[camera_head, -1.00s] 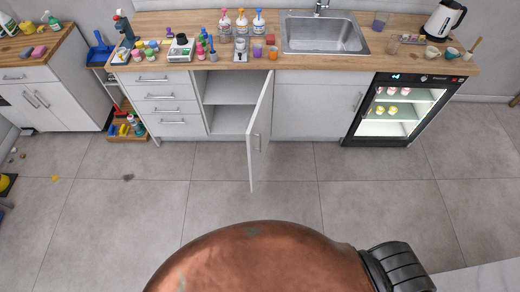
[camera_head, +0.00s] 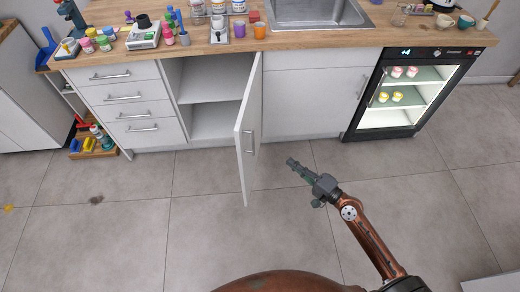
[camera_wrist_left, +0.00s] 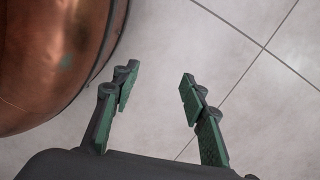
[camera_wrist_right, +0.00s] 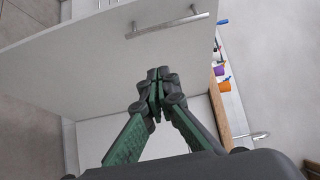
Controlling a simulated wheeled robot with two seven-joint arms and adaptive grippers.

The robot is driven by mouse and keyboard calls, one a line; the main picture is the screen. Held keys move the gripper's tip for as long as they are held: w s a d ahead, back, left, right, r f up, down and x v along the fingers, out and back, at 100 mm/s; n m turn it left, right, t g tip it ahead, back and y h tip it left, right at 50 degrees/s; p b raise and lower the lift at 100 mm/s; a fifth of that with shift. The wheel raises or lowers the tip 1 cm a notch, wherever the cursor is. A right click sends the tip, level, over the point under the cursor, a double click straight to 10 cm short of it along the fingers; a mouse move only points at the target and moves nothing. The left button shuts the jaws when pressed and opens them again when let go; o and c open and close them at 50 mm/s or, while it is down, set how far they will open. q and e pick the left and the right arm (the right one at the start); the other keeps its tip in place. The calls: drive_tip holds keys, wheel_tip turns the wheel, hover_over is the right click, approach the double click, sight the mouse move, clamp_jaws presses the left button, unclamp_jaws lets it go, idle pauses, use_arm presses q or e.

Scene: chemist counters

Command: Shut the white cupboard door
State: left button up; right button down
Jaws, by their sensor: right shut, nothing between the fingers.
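The white cupboard door (camera_head: 245,140) stands swung open toward me, with its free edge out over the floor. Its bar handle (camera_head: 250,143) is on the face toward the right. The cupboard (camera_head: 210,100) behind it is empty, with one shelf. My right gripper (camera_head: 292,163) is shut and empty, to the right of the door and apart from it in the head view. In the right wrist view the gripper (camera_wrist_right: 155,75) points at the door panel (camera_wrist_right: 95,55), with the handle (camera_wrist_right: 167,27) beyond the fingertips. My left gripper (camera_wrist_left: 155,85) is open and empty over bare floor, seen only in its wrist view.
A drawer unit (camera_head: 125,105) is left of the cupboard, a closed white front (camera_head: 305,100) to its right, then a lit glass-door fridge (camera_head: 405,95). The wooden counter (camera_head: 190,45) carries bottles and cups. The floor (camera_head: 210,235) before the door is clear.

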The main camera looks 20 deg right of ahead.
drive_tip(key=s+a+x, duration=0.1)
drive_tip(key=a+x, duration=0.1)
drive_tip(key=x, duration=1)
drive_tip(key=shift+w+a+r, duration=0.15)
drive_tip(key=shift+w+a, duration=0.05)
drive_tip(key=shift+a, duration=0.4)
drive_tip(key=shift+p, duration=0.3)
